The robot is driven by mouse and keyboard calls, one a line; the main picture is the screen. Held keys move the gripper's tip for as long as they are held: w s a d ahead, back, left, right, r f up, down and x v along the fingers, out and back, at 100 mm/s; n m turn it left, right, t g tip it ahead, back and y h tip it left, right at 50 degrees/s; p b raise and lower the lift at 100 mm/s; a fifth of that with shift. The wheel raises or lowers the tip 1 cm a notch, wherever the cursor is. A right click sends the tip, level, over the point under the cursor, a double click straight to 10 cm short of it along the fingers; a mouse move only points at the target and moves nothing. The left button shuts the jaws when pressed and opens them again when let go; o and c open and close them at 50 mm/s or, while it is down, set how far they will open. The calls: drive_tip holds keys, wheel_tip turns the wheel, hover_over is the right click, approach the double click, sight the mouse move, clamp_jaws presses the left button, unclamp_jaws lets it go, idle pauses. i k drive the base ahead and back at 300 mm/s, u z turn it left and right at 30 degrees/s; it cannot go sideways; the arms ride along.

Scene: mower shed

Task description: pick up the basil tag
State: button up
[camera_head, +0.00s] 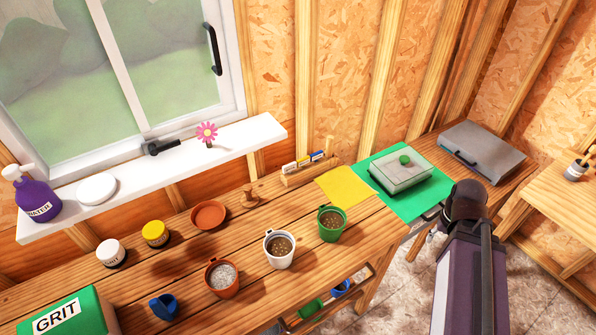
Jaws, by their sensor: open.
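A small wooden rack (296,180) stands at the back of the workbench, near the wall. It holds several upright tags (304,161) with white faces and coloured parts in blue, yellow and red. The writing on them is too small to read, so I cannot tell which one is the basil tag. Part of my arm shows at the lower right, in front of the bench's right end. My gripper's fingers do not show.
The workbench (180,250) holds green (331,222), white (280,249) and terracotta (221,278) pots. A yellow sheet (346,186) lies right of the rack. A clear-lidded box (401,172) sits on a green mat (398,209). A wooden knobbed tool (250,197) stands left of the rack.

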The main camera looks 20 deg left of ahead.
sight(291, 166)
drive_tip(key=z, duration=0.1)
drive_tip(key=k, duration=1.55)
drive_tip(key=u, duration=1.25)
drive_tip(key=i, duration=1)
